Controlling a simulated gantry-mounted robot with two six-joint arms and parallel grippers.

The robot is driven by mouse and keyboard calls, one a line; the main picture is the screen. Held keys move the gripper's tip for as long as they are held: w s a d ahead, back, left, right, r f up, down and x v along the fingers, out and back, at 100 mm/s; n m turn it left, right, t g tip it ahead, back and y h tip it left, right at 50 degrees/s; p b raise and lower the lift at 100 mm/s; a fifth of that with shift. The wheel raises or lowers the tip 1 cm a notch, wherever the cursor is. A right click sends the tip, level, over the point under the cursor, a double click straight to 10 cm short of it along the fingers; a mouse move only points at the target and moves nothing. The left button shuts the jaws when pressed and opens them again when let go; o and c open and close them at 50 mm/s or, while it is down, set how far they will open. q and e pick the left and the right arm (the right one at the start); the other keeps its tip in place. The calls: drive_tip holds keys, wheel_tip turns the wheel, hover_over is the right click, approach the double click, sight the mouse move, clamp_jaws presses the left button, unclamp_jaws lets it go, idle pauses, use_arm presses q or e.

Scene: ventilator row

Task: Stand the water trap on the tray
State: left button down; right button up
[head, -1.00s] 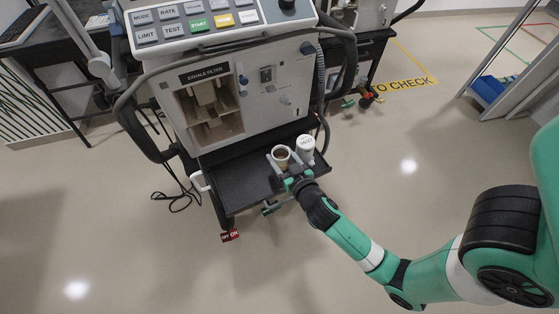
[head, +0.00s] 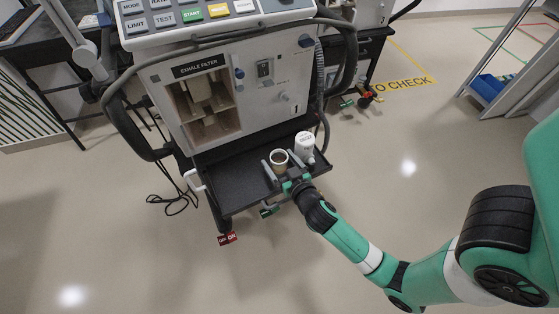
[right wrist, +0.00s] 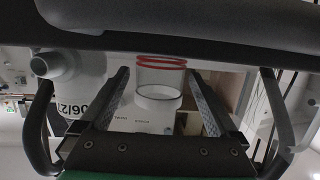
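The water trap, a small pale cup with a brownish inside (head: 279,158), is upright at the tray's right part. In the right wrist view it is a clear-and-white cup with red rings (right wrist: 160,88). The tray (head: 240,186) is the dark shelf low on the ventilator. My right gripper (head: 281,169) is open around the trap, one finger on each side. The wrist view shows a gap between each finger and the trap. The trap's underside is hidden, so its contact with the tray is hard to see. My left gripper is out of view.
A white labelled canister (head: 305,144) stands close to the trap, on its right; it shows at left in the wrist view (right wrist: 75,80). The ventilator (head: 265,85) rises behind the tray, with an open exhale filter bay (head: 205,108). The tray's left part is clear.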

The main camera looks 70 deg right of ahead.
drive_tip(key=shift+r, duration=0.2)
drive_tip(key=shift+s+a, duration=0.15)
drive_tip(key=shift+a, duration=0.05)
drive_tip(key=v, duration=1)
drive_tip(key=shift+s+a+r, duration=0.15)
drive_tip(key=shift+a, duration=0.1)
drive_tip(key=shift+s+a+r, duration=0.2)
drive_tip(key=shift+s+a, duration=0.05)
drive_tip(key=shift+s, duration=0.2)
